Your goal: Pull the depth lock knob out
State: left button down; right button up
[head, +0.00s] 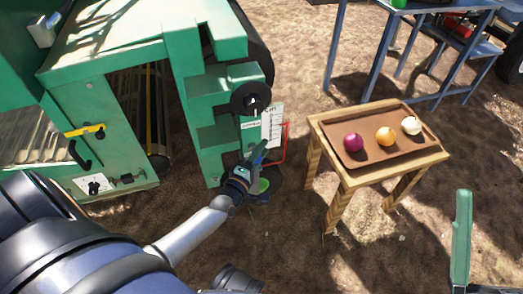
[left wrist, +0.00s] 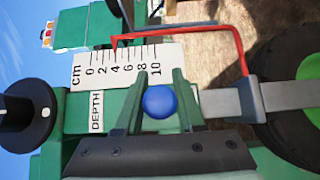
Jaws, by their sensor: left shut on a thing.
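My left gripper (head: 260,154) reaches the green machine's right side, by the depth scale. In the left wrist view its two green fingers (left wrist: 163,98) are shut on a round blue knob (left wrist: 160,102), which sits between them. The knob is hidden in the head view. The white depth scale (left wrist: 122,64) is marked in cm from 0 to 10, beside the word DEPTH. A red pointer rod (left wrist: 180,33) ends near the 4 mark. One green finger of my right gripper (head: 462,238) shows at the lower right; its other finger is out of view.
The green machine (head: 112,40) fills the left, with a black handwheel (head: 250,98) above my left gripper. A wooden table (head: 335,170) with a brown tray (head: 372,153) of onions stands to the right. A blue metal table (head: 380,55) is behind. Bare soil lies between.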

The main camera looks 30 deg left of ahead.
pick_arm(q)
jog(key=s+d, duration=0.1)
jog(key=s+d+p, duration=0.1)
jog(key=shift+s+d+f, duration=0.1)
jog(key=shift+s+d, duration=0.05)
jog(key=shift+d, duration=0.25)
jog(key=c, duration=0.5)
grip_release()
jog(key=shift+a, duration=0.1)
jog(key=shift+s+d+p, duration=0.2)
jog(key=shift+s+p, duration=0.5)
jog(key=shift+s, duration=1.2)
jog(key=shift+s+d+p, duration=0.15)
jog(key=shift+s+p, duration=0.5)
jog(key=shift+s, duration=1.2)
jog(key=shift+s, duration=0.1)
